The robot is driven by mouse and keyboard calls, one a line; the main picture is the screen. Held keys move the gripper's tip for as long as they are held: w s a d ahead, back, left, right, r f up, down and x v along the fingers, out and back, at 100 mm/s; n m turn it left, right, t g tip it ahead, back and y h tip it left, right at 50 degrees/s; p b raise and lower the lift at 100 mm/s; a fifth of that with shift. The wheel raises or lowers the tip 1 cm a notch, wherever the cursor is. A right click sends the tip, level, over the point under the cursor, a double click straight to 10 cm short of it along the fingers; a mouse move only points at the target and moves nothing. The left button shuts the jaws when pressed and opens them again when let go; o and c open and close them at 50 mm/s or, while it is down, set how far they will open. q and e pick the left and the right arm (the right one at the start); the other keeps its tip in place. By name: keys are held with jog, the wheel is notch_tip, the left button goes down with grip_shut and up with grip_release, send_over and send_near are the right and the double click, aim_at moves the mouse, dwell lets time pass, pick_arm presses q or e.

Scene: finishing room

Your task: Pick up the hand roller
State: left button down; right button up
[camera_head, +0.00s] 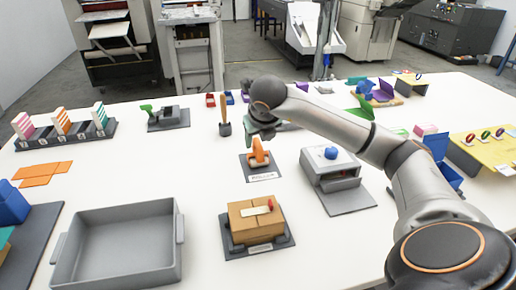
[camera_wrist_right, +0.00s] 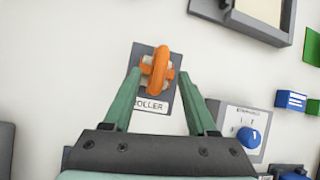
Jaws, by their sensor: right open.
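The hand roller (camera_head: 258,154) has an orange handle and rests on a small dark labelled mat (camera_head: 262,175) near the middle of the table. In the right wrist view the roller (camera_wrist_right: 158,72) lies on its mat (camera_wrist_right: 136,55), whose label partly reads "OLLER". My right gripper (camera_head: 262,130) is above and just behind the roller in the head view. Its two green fingers (camera_wrist_right: 160,85) are spread apart, with the roller showing between and beyond their tips and nothing held. My left gripper is not in view.
A grey machine with a blue knob (camera_head: 331,153) stands right of the roller. A cardboard box (camera_head: 256,222) on a dark base is in front. A wooden-handled tool (camera_head: 225,115) stands behind left. A large grey tray (camera_head: 118,250) is front left. Bare table lies left of the roller.

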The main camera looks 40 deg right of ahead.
jog(key=shift+x, duration=1.35)
grip_shut()
jog(key=shift+r, duration=0.1)
